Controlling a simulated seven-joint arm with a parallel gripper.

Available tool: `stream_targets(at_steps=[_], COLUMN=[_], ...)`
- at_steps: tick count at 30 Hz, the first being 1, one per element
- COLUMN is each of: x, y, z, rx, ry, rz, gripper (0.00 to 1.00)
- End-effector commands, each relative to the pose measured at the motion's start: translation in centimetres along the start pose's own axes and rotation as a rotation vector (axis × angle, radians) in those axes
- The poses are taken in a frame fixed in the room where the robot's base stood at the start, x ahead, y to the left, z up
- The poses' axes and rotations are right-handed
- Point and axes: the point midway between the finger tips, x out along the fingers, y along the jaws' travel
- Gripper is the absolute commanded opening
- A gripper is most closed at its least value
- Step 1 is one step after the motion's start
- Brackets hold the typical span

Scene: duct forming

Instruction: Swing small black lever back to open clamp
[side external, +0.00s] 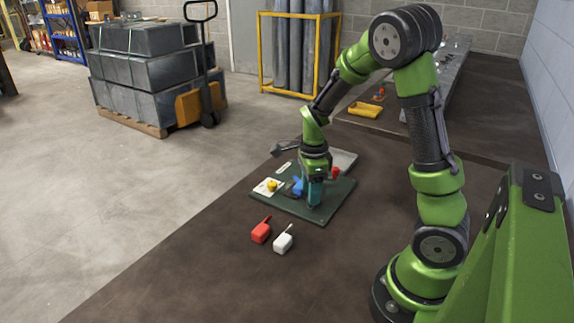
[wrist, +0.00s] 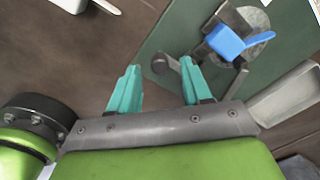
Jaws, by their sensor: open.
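A grey metal clamp (wrist: 250,20) with a blue piece (wrist: 228,42) on it sits on the dark green board (wrist: 180,35) in the wrist view. A small dark lever with a rounded knob (wrist: 160,64) shows at the clamp's left. My gripper (wrist: 158,66) has its two teal fingers apart, with the knob in the gap between the fingertips in this view. I cannot tell whether a finger touches it. In the side view my gripper (side external: 313,196) points down low over the board, and the blue piece (side external: 298,186) shows just left of it. The lever is hidden there.
A white card with a yellow knob (side external: 272,185), a red part (side external: 335,171) and a grey tray (side external: 344,160) lie around the board. The brown table's front is otherwise clear.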

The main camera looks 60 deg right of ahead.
Motion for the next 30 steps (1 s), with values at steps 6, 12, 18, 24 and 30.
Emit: stream_targets(at_steps=[6, 12, 18, 24, 30], x=[1.6, 1.7, 1.7, 1.7, 1.6], y=[0.0, 0.0, 0.0, 0.0, 0.0], z=[0.0, 0.0, 0.0, 0.0, 0.0], rx=[0.001, 0.000, 0.000, 0.000, -0.006], ry=[0.000, -0.001, -0.001, -0.001, -0.001], rz=[0.000, -0.001, 0.000, 0.000, 0.000], gripper=[0.48, 0.48, 0.30, 0.00, 0.00])
